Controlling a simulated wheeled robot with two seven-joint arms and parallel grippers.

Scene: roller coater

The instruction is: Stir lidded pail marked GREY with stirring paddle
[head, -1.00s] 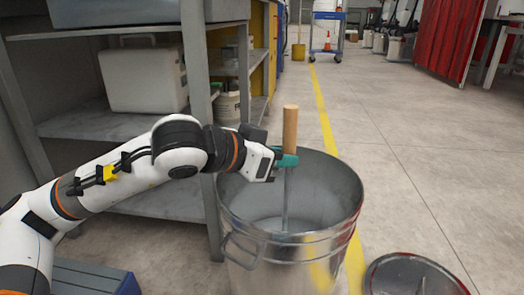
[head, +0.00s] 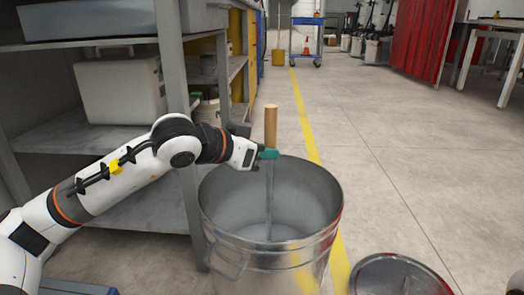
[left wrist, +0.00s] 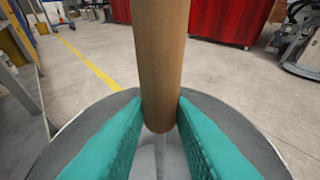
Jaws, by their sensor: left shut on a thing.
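The pail (head: 268,252) is a large metal bucket standing open on the floor in the head view. Its lid (head: 400,275) lies on the floor at its right. The stirring paddle has a wooden handle (head: 271,126) and a grey metal shaft (head: 269,200). It stands upright with its lower end inside the pail. In the left wrist view the green fingers (left wrist: 157,140) flank the handle. No GREY marking is readable.
A grey metal shelf unit (head: 171,60) stands close at the left, with a white box (head: 121,91) on it. A blue cart (head: 307,22) and red curtains (head: 422,40) are farther back. The floor right of the yellow line (head: 304,115) is mostly clear.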

